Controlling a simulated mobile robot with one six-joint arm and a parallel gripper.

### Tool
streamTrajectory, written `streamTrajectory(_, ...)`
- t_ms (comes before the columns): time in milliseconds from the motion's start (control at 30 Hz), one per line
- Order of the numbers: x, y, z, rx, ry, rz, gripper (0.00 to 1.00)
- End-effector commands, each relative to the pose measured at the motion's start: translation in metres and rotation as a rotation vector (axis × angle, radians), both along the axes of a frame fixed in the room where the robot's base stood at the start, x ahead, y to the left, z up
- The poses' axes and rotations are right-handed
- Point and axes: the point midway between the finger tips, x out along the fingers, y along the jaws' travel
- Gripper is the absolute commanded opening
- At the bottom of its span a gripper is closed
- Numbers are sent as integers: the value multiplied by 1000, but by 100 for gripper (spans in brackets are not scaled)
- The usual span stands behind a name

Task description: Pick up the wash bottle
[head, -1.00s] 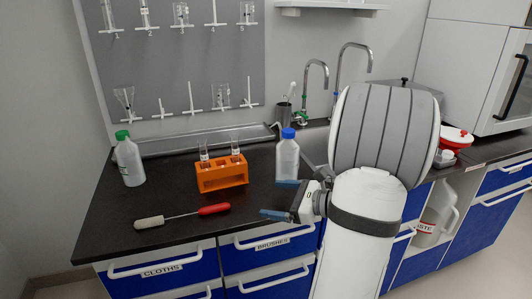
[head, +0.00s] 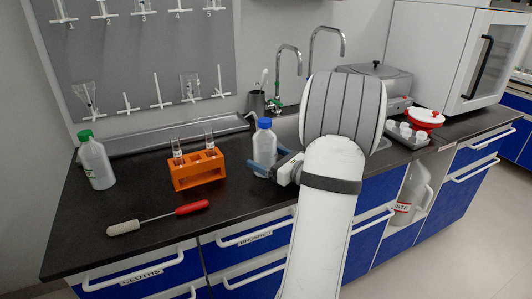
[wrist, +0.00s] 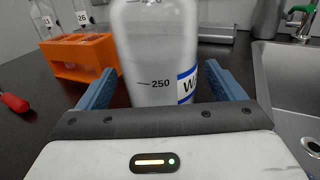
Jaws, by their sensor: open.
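The wash bottle (head: 264,152) is a clear bottle with a blue cap, upright on the black counter. In the wrist view the bottle (wrist: 155,50) fills the middle, with a "250" mark and a white-and-blue label starting with "W". My gripper (head: 276,168) is at its lower body. In the wrist view its two blue fingers stand open, one on each side of the bottle, and the gap between each finger and the bottle is narrow. Its cap is out of the wrist view.
An orange rack (head: 197,170) with glass tubes stands left of the bottle. A green-capped bottle (head: 97,163) is at the far left. A red-handled brush (head: 160,216) lies in front. The sink (wrist: 285,85) is right of the bottle.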

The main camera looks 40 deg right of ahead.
Motion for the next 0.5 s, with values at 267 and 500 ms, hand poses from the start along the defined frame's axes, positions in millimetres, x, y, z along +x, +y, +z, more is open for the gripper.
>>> streamTrajectory(267, 5, 1, 0, 0, 0, -2, 89)
streamTrajectory(500, 5, 1, 0, 0, 0, -2, 72)
